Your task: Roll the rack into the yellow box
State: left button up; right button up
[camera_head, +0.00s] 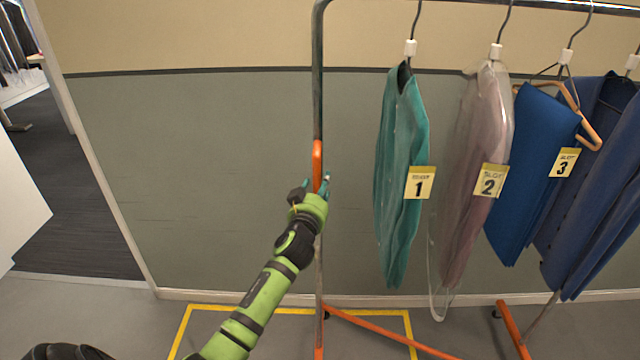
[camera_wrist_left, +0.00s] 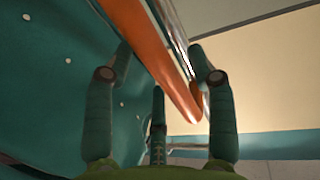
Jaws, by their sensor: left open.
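The rack (camera_head: 318,90) is a grey metal garment rail with an orange sleeve (camera_head: 317,160) on its left upright and orange base bars. The yellow box (camera_head: 260,308) is an outline on the floor. The rack's left end overlaps it in the picture, while the right orange foot (camera_head: 512,328) stands to its right. My left gripper (camera_head: 316,184) is open at the lower end of the orange sleeve. In the left wrist view, the orange sleeve (camera_wrist_left: 150,50) runs between its spread fingers (camera_wrist_left: 160,100); contact is unclear. My right gripper is not in view.
A teal garment (camera_head: 402,190) with tag 1 hangs near my left gripper. A pinkish covered garment (camera_head: 475,150), tag 2, and blue garments (camera_head: 535,150) hang farther right. The wall (camera_head: 200,180) is close behind the rack. A doorway (camera_head: 75,190) opens at left.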

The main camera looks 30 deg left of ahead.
pick_arm(q)
jog(key=shift+w+a, duration=0.2)
jog(key=shift+w, duration=0.15)
jog(key=shift+c, duration=0.4)
grip_shut()
